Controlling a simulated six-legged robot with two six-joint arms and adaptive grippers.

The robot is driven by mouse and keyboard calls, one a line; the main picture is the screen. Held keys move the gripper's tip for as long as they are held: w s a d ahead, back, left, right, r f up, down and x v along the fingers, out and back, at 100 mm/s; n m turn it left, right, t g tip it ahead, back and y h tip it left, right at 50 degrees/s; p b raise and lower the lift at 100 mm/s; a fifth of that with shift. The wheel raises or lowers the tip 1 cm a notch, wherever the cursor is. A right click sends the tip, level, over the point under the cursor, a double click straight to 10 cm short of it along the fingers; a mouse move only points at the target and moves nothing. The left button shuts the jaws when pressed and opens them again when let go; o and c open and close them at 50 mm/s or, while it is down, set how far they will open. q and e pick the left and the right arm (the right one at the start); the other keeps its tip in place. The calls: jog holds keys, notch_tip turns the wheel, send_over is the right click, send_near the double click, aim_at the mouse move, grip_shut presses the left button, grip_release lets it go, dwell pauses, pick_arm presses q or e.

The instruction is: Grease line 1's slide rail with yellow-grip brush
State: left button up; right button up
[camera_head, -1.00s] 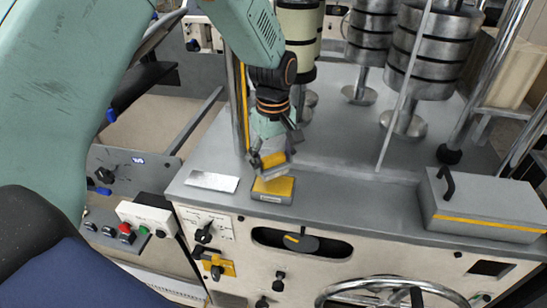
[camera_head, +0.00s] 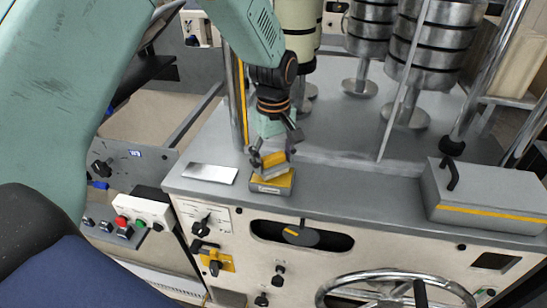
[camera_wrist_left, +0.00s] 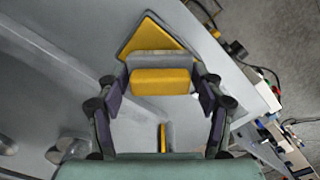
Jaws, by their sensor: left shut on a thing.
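My left gripper (camera_head: 270,158) is shut on a grey block with a yellow face, which looks like the yellow-grip brush (camera_head: 277,159). In the left wrist view the yellow grip (camera_wrist_left: 160,82) sits between the fingertips. Just below the brush, a low grey block with a yellow top (camera_head: 272,188) lies on the grey machine top. Its yellow top also shows in the wrist view (camera_wrist_left: 150,33). The brush overlaps it in the picture; I cannot tell if they touch. Which part is line 1's slide rail is unclear. My right gripper is out of view.
A bare metal plate (camera_head: 209,173) lies left of the block. A grey box with a black handle and yellow stripe (camera_head: 480,200) stands at the right. Stacked metal rollers (camera_head: 435,45) and upright posts rise behind. Knobs and a handwheel (camera_head: 397,290) are on the front panel.

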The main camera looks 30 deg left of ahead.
aim_at(273, 156)
pick_arm(q)
jog(key=shift+a+f, duration=0.15)
jog(key=shift+f, duration=0.15)
jog(key=shift+f, duration=0.2)
dwell(0.5)
jog(key=shift+s+f, duration=0.1)
dwell(2.1)
jog(key=shift+p, duration=0.3)
jog(key=shift+r+p, duration=0.8)
jog(key=shift+r, duration=0.05)
notch_tip(273, 156, up, 6)
jog(key=p, duration=0.5)
jog(key=shift+f+p, duration=0.2)
jog(key=shift+p, duration=0.1)
jog(key=shift+f, duration=0.15)
